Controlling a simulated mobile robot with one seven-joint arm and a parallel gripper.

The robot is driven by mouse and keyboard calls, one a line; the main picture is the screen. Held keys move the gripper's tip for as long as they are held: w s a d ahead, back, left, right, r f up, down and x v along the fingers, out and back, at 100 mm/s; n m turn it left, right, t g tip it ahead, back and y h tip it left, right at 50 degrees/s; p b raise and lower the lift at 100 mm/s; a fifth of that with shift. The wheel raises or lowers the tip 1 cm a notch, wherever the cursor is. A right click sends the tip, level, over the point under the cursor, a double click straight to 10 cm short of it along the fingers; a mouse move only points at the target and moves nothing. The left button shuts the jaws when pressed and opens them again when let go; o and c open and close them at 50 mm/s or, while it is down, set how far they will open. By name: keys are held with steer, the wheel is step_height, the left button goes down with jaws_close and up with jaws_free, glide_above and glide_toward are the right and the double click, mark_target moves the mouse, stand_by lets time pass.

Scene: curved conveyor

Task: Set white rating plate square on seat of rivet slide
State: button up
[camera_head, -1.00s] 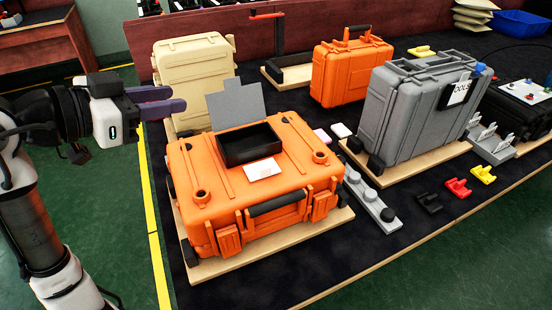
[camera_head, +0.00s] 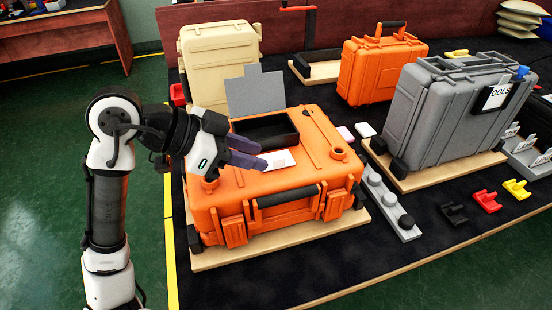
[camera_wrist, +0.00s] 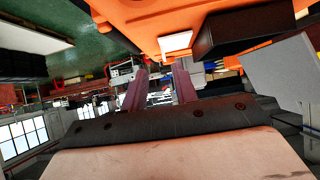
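A flat white plate (camera_head: 283,160) lies on the lid of the orange case (camera_head: 240,193), in front of an open black box (camera_head: 267,130). It also shows in the wrist view (camera_wrist: 176,42). I cannot tell from looks which white piece is the rating plate, or which part is the rivet slide's seat. My gripper (camera_head: 264,154) is over the orange case, its fingertips near the white plate in the picture. In the wrist view its purple fingers (camera_wrist: 160,85) are apart with nothing between them.
A grey case (camera_head: 440,115) stands on a wooden board to the right. A grey bar with round knobs (camera_head: 388,203) lies between it and the orange case. Black, red and yellow clips (camera_head: 487,201) lie near the front edge. An upright grey panel (camera_head: 255,91) rises behind the black box.

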mark_target(272, 168)
steer(key=x, duration=0.5)
steer(key=shift+w+r, duration=0.1)
steer(key=shift+w, duration=0.2)
jaws_close()
